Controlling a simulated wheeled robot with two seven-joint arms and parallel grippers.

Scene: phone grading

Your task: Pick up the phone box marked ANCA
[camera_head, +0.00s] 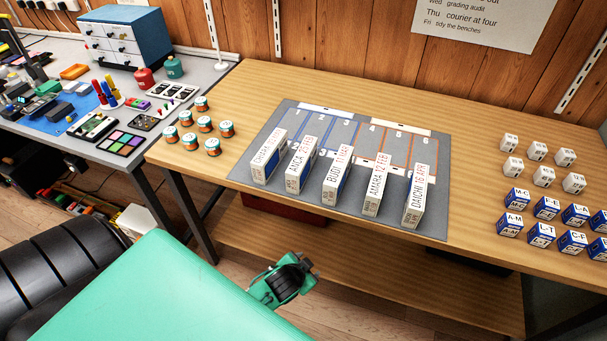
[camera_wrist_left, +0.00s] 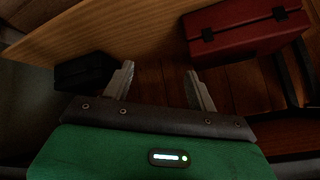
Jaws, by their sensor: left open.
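The phone box marked ANCA (camera_head: 298,168) stands upright on the grey mat (camera_head: 240,172), second from the left in a row of several white phone boxes. Its name shows on the narrow top face. My left gripper (camera_head: 288,280) is in front of and below the table's front edge, apart from the box. In the left wrist view its two fingers (camera_wrist_left: 160,72) are spread with nothing between them. The ANCA box is not visible in that view. My right gripper is not in view.
Beside the ANCA box stand the leftmost box (camera_head: 268,160) and the BUDI box (camera_head: 336,178), with narrow gaps. Small round tins (camera_head: 205,124) stand left of the mat; blue cubes (camera_head: 541,234) stand far right. A red case (camera_wrist_left: 245,30) lies below the table.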

